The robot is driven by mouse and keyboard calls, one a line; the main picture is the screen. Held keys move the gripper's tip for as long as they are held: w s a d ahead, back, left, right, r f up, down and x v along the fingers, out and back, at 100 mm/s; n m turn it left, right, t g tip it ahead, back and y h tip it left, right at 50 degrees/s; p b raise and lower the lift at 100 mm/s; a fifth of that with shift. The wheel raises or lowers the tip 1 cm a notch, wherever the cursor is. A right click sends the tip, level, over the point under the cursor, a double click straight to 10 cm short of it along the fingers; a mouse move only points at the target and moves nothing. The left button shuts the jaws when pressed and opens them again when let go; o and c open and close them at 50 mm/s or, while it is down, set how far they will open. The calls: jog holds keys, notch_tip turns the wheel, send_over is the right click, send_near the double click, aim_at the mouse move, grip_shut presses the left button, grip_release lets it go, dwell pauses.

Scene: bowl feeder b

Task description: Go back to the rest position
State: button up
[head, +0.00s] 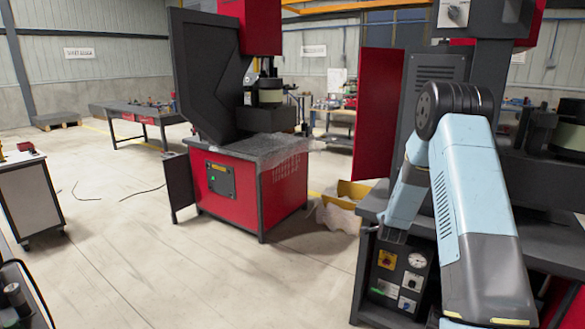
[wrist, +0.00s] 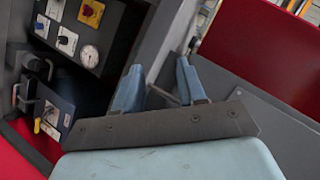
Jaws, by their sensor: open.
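My gripper (wrist: 157,80) shows in the wrist view with its two light blue fingers apart and nothing between them. A grey edge of the machine lies beyond the fingertips. In the head view my blue arm comes in at the lower right, bends at a dark elbow and reaches down to the front edge of the right machine's dark bench. My gripper is small and partly hidden there, near the control panel (head: 401,272). The panel's gauge (wrist: 89,56) and yellow-red switch (wrist: 91,12) show at the left of the wrist view.
The right machine's dark bench (head: 372,203) and red door (head: 376,112) stand close to my arm. A red and black machine (head: 232,195) stands in the middle. A white cart (head: 30,195) is at the left. The concrete floor between them is mostly clear.

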jog(key=s+a+r+n+g+y, duration=0.15)
jog(key=s+a+r+n, duration=0.25)
jog(key=s+r, duration=0.7)
jog(key=s+a+r+n+g+y, duration=0.15)
jog(key=s+a+r+n, duration=0.5)
jog(key=r, duration=0.85)
jog(key=s+a+r+n+g, duration=0.1)
jog(key=s+r+n+g, duration=0.1)
jog(key=s, duration=1.5)
jog(key=s+r+n+g, duration=0.2)
jog(key=s+r, duration=0.2)
jog(key=s, duration=1.3)
jog(key=shift+s+a, duration=0.3)
jog(key=shift+a, duration=0.05)
